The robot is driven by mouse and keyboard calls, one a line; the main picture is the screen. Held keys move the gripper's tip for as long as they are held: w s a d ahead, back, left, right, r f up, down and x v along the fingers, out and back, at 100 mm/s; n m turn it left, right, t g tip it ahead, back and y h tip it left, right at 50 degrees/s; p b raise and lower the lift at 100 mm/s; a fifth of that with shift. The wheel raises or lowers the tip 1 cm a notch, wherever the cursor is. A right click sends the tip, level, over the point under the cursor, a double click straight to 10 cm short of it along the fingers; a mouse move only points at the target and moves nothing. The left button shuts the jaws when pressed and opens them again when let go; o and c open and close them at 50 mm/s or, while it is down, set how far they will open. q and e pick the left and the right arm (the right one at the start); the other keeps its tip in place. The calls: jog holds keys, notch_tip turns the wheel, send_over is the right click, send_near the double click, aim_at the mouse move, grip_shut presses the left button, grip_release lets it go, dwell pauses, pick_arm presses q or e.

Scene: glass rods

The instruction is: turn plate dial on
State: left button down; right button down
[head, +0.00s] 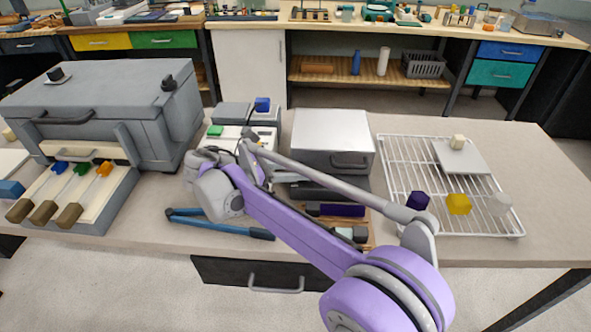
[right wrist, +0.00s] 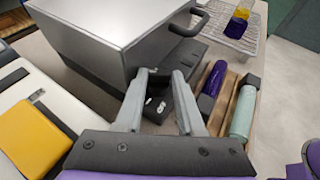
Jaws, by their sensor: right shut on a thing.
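The plate is a low dark unit (right wrist: 110,88) beneath a silver box in the right wrist view. My right gripper (right wrist: 160,76) is at its front face, its two grey fingers closed in around a small dark grey piece, which I take for the plate dial. The fingers hide most of the dial, and I cannot read which way it points. Small white marks (right wrist: 153,104) show on the dark surface between the fingers. In the head view my own arm links cover the right fingertips and the dial. My left gripper is not in view.
The silver box (head: 330,137) has a front handle. A wooden tray with a purple tube (right wrist: 213,80) and a pale green tube (right wrist: 243,108) lies close right of the gripper. A white wire rack (head: 405,165) stands farther right. A blue-handled tool (head: 225,227) lies in front.

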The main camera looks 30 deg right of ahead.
jog(key=c, duration=0.8)
grip_release()
